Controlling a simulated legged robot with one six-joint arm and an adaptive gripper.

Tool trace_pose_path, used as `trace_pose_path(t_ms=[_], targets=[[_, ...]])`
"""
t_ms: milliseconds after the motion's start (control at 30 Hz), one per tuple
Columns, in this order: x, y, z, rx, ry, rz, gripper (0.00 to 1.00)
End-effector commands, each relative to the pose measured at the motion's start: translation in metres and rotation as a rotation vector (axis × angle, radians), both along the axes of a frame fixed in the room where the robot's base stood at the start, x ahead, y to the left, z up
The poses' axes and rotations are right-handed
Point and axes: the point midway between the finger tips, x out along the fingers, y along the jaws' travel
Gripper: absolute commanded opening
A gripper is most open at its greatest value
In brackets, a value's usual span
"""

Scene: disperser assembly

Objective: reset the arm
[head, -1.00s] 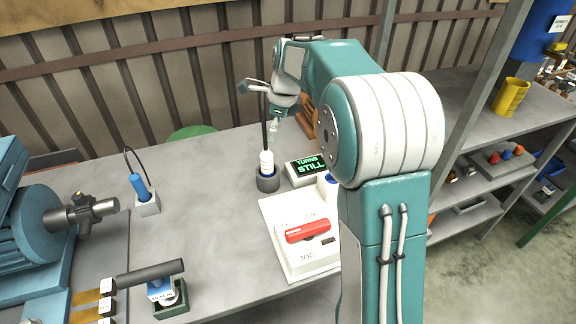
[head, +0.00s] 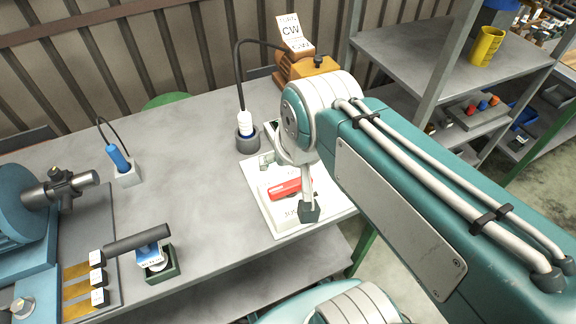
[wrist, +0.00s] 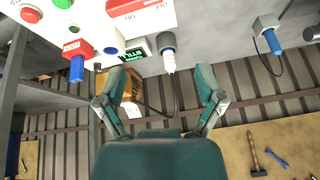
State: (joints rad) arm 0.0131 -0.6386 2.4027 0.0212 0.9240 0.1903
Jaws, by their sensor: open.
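My gripper (head: 288,184) is open and empty. In the head view its fingers are over the white control panel (head: 258,205) and partly cover the red lever (head: 285,189). In the wrist view the two fingers of my gripper (wrist: 162,85) are spread wide with nothing between them. My folded arm covers the right of the head view. The white plug (head: 245,123) stands upright in a dark round socket, and its black cable arches toward the orange motor (head: 302,68) with a "CW" card. The plug also shows in the wrist view (wrist: 170,62), beyond the fingertips.
A blue plug (head: 118,157) sits in a grey holder at left. A blue machine (head: 22,225) stands at the left edge, and a dark handled tool (head: 140,240) near the front. The grey bench is clear in the middle. Shelves (head: 420,60) stand at right.

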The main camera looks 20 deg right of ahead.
Motion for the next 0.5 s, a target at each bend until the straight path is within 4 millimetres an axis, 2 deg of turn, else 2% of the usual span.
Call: trace_pose_path(t_ms=[33,100,200,500], targets=[[-0.011,0.0,-0.004,-0.033,-0.016,0.059,0.87],[-0.02,0.0,-0.009,-0.073,-0.03,0.126,0.87],[-0.026,0.0,-0.014,-0.103,-0.039,0.177,0.87],[-0.027,0.0,-0.015,-0.109,-0.039,0.189,0.87]])
